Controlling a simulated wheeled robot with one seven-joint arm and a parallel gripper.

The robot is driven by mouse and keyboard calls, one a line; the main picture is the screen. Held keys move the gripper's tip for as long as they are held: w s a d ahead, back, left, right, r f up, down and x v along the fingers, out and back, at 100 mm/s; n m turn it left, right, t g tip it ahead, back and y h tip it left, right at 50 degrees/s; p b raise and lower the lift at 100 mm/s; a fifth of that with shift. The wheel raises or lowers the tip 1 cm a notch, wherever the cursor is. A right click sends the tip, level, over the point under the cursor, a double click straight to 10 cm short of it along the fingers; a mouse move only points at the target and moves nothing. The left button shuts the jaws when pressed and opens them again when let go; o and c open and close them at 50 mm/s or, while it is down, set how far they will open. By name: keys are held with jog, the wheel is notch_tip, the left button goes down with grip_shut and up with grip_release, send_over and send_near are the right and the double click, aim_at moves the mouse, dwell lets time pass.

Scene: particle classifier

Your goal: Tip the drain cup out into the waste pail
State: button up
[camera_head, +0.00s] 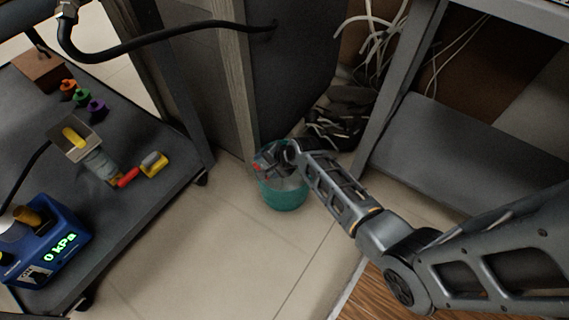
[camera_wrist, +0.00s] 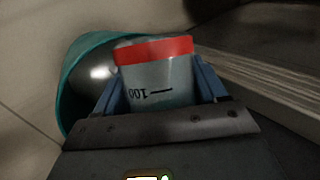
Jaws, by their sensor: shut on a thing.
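The teal waste pail (camera_head: 284,196) stands on the tiled floor beside a grey wooden-edged post. My gripper (camera_head: 276,158) is over the pail's mouth, at the end of my arm reaching in from the right. In the wrist view my gripper (camera_wrist: 157,85) has its blue fingers shut on the drain cup (camera_wrist: 158,80), a translucent grey cup with a red band and a "100" mark that reads upside down. The pail's teal rim (camera_wrist: 70,75) shows behind and left of the cup. I cannot tell what is inside the cup.
A grey cart (camera_head: 130,225) at the left carries a blue pressure gauge (camera_head: 50,245) reading 0 kPa, coloured knobs and a fitting with red and yellow parts. Dark cables (camera_head: 340,118) lie behind the pail. A grey metal frame (camera_head: 400,85) stands at right. Floor is clear in front of the pail.

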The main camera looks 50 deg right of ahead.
jog(key=shift+s+d+r+y, duration=0.15)
jog(key=shift+d+r+y, duration=0.05)
jog(key=shift+d+y, duration=0.5)
dwell(0.4)
jog(key=shift+s+d+r+m+t+y+b, duration=0.1)
jog(key=shift+d+r+m+t+y+b, duration=0.2)
jog(key=shift+y, duration=0.35)
jog(key=shift+d+r+m+t+y+b, duration=0.15)
jog(key=shift+m+t+y+b, duration=0.25)
jog(key=shift+y, duration=0.3)
jog(key=shift+s+d+r+m+t+y+b, duration=0.1)
jog(key=shift+d+r+m+t+y+b, duration=0.25)
jog(key=shift+y, duration=0.3)
dwell(2.1)
jog(key=shift+s+d+m+t+y+b, duration=0.1)
jog(key=shift+d+m+t+y+b, duration=0.2)
jog(key=shift+y+b, duration=0.35)
jog(key=shift+d+m+t+y+b, duration=0.25)
jog(key=shift+m+y+b, duration=0.15)
jog(key=shift+y, duration=0.35)
dwell(1.4)
